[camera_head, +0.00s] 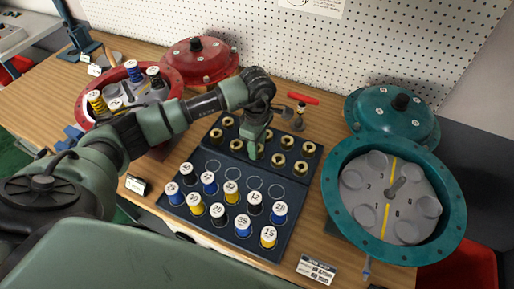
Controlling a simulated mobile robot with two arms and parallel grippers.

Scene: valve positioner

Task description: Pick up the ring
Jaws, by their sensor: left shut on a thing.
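Several brass rings (279,160) sit in rows on the upper part of a dark tray (183,206). My left arm reaches in from the left, and my left gripper (254,152) points down among these rings, near the middle of the rows. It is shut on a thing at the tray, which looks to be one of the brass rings. The fingers hide most of it, and I cannot tell whether it is clear of the tray. My right gripper is not in view.
Several numbered spools (243,225) stand on the lower tray, below empty marked circles. A teal open housing (340,215) and its teal cover (425,125) are at right. A red housing (83,112) with spools and a red cover (200,67) are at back left. A red-handled tool (289,98) lies behind the tray.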

